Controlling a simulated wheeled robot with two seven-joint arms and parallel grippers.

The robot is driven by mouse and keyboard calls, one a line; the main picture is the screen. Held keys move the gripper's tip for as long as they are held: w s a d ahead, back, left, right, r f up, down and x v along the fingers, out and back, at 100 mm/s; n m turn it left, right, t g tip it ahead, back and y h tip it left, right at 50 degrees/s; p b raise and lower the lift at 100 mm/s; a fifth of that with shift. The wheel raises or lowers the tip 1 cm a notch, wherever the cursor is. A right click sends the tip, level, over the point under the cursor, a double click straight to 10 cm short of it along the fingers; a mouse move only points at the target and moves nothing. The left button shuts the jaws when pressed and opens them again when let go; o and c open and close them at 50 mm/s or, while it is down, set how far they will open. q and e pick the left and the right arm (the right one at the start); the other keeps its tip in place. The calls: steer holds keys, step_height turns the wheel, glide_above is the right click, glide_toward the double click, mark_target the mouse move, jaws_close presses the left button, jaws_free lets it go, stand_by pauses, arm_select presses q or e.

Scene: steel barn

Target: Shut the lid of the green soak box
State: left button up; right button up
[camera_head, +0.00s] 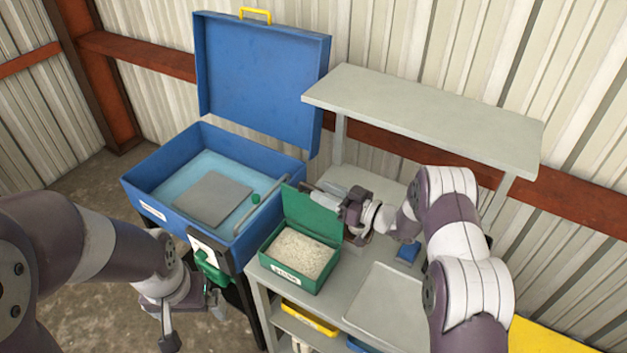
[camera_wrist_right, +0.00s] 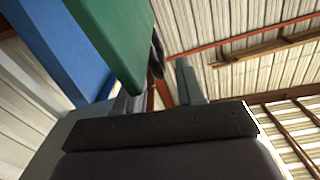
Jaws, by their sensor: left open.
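The green soak box (camera_head: 262,263) stands on the grey bench, filled with pale grains and with a label on its front. Its green lid (camera_head: 312,217) is open, standing up at the back of the box. The lid also shows close up in the right wrist view (camera_wrist_right: 118,38). My right gripper (camera_head: 328,190) is at the lid's upper right edge, its fingers apart, partly hidden behind the lid. In the wrist view its fingers (camera_wrist_right: 158,92) lie close to the lid; contact cannot be told. My left gripper (camera_head: 190,322) is open and empty, low in front of the blue tub.
A large blue tub (camera_head: 155,205) with its lid up stands left of the box. A raised grey shelf (camera_head: 425,110) is behind my right arm. A grey tray (camera_head: 390,305) and a small blue object (camera_head: 407,253) lie to the right. A yellow tray (camera_head: 309,318) sits below.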

mark_target(315, 187)
steer(key=x, duration=0.3)
steer(key=shift+s+r+p, duration=0.1)
steer(key=shift+p, duration=0.25)
steer(key=shift+a, duration=0.15)
arm_select(q)
steer(key=shift+s+d+r, duration=0.15)
steer(key=shift+d+r, duration=0.05)
steer(key=shift+r, duration=0.55)
arm_select(e)
steer(key=shift+w, duration=0.2)
steer(key=shift+a, duration=0.1)
jaws_close()
arm_select(q)
steer(key=shift+a, duration=0.15)
steer(key=shift+f, duration=0.15)
